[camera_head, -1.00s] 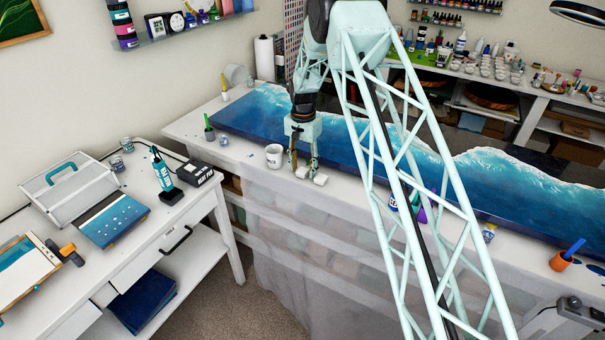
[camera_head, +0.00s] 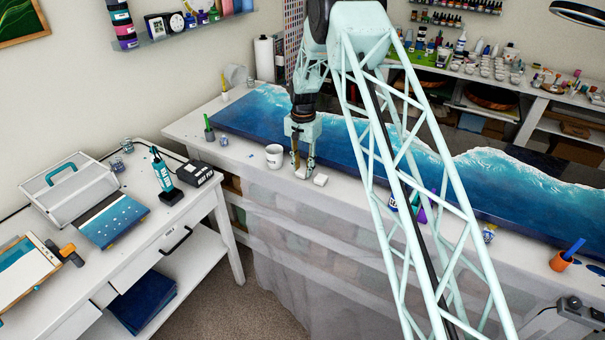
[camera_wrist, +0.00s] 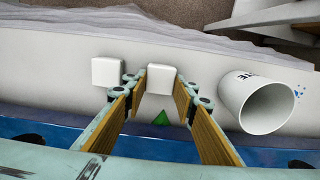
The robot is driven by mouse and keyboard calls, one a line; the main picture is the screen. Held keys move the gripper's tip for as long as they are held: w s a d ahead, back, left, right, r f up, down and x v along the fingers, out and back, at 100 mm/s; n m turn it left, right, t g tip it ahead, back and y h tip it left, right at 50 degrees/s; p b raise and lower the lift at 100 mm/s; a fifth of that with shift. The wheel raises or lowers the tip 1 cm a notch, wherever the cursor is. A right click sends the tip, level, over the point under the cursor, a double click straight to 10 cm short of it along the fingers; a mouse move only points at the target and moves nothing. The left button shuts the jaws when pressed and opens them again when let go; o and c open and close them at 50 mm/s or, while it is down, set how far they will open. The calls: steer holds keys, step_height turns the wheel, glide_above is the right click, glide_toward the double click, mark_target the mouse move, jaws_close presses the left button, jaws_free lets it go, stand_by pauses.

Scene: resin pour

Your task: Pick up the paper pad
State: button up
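Two small white block-like pads lie on the white bench edge. One paper pad (camera_wrist: 161,79) is between my fingertips in the wrist view; in the head view it shows partly at the fingertips as a white pad (camera_head: 300,173). The other white pad (camera_wrist: 107,72) lies apart, beside the fingers, and shows in the head view as a white block (camera_head: 320,180). My gripper (camera_head: 304,166) points down at the bench. In the wrist view my gripper (camera_wrist: 161,84) has its fingertips close against both sides of the first pad. The pad's underside is hidden.
A blue resin slab (camera_head: 345,140) lies behind. A green-handled cup (camera_head: 209,133) stands at the left. The bench front edge is near.

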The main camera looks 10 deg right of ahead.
mark_target(303, 170)
steer(key=shift+r, duration=0.1)
steer(key=shift+r, duration=1.7)
steer(key=s+d+b, duration=0.1)
steer(key=s+d, duration=0.1)
steer(key=s, duration=0.5)
steer(key=s+d+r+b, duration=0.1)
steer(key=s+d, duration=0.2)
steer(key=s, duration=0.5)
steer(key=shift+r, duration=0.15)
steer(key=shift+s, duration=0.1)
steer(key=shift+c, duration=0.7)
steer(key=s+a+f+n+b, duration=0.5)
steer(key=s+f+n+b, duration=0.3)
steer(key=f, duration=0.4)
steer(key=shift+s+a+f+b, duration=0.15)
steer(key=shift+s+f+b, duration=0.15)
steer(key=shift+s+b, duration=0.6)
